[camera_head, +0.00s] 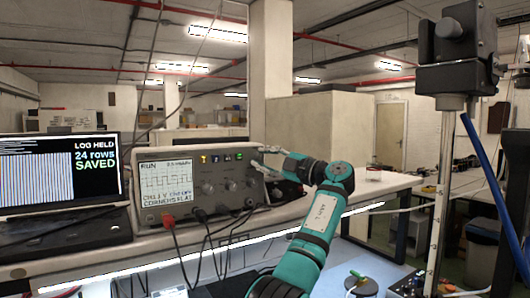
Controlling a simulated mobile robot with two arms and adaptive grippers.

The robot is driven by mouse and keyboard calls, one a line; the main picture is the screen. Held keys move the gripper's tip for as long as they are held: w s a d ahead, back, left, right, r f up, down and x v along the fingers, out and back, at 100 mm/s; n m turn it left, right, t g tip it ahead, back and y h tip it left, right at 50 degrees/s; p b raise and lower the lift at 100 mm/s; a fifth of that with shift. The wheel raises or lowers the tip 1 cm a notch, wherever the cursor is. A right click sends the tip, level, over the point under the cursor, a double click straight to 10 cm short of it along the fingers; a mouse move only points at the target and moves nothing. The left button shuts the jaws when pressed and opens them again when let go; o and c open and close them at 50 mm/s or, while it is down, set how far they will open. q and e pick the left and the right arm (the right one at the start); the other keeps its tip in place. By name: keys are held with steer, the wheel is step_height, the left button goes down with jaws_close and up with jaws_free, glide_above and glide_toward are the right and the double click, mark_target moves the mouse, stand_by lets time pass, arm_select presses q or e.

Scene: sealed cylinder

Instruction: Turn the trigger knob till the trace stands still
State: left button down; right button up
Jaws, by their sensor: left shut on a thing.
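The oscilloscope (190,184) stands on the bench, its lit screen (166,187) facing me. The screen reads RUN and CORNERS FLAT and shows a square-wave trace; one frame does not tell whether it stands still. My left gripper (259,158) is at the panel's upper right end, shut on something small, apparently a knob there. The gripper's fingers hide that knob, so I cannot see its angle. My right gripper is not in view.
A laptop (60,180) showing LOG HELD and 24 rows SAVED stands left of the oscilloscope. A metal post (440,190) with a dark head and blue tube rises at right.

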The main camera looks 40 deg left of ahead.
arm_select(q)
steer(key=shift+n+h+p, duration=0.4)
steer(key=shift+n+p, duration=0.1)
steer(key=shift+n, duration=0.3)
steer(key=c, duration=1.1)
jaws_free()
steer(key=w+d, duration=0.1)
steer(key=d, duration=1.1)
steer(key=shift+w+f, duration=0.15)
steer(key=shift+f, duration=0.3)
